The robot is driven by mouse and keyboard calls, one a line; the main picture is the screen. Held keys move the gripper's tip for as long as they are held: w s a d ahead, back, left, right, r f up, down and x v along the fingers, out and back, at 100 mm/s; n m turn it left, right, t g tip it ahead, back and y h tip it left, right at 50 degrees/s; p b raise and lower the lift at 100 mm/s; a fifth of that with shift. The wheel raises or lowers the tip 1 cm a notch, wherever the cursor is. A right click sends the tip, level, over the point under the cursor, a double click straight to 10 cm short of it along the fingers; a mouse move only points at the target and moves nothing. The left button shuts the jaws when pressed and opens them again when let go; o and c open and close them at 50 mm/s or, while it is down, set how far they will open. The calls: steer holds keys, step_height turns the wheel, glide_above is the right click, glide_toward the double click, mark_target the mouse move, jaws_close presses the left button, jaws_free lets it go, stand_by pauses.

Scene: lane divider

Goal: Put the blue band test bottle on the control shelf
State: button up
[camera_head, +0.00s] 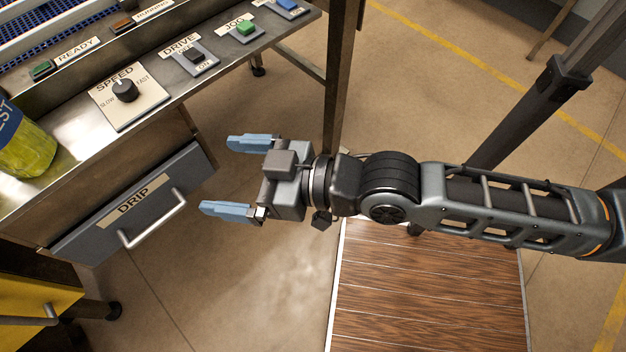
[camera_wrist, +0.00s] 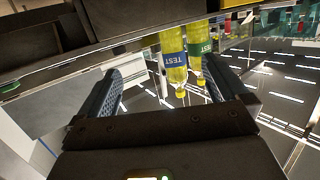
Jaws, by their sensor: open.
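A yellow-green bottle (camera_head: 24,150) with a blue band and white lettering stands on the steel control shelf (camera_head: 150,118) at the left edge of the head view, partly cut off. In the wrist view the blue band test bottle (camera_wrist: 175,72) shows cap down in the picture, beside a similar bottle with a green band (camera_wrist: 196,65). My gripper (camera_head: 222,176) is open and empty. It is in front of the shelf, right of the grey drawer and well apart from the bottle. In the wrist view both bottles appear beyond and between my fingers.
The shelf carries a speed knob (camera_head: 125,90), a drive switch (camera_head: 195,56) and a green jog button (camera_head: 246,28). Below is a drawer marked DRIP (camera_head: 132,212) with a protruding handle. A metal post (camera_head: 342,75) stands beyond my gripper. A wooden platform (camera_head: 425,285) lies below my arm.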

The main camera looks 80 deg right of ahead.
steer(key=s+a+r+g, duration=0.1)
steer(key=s+r, duration=0.1)
steer(key=s, duration=1.2)
steer(key=shift+s+n, duration=0.3)
steer(key=shift+n, duration=0.1)
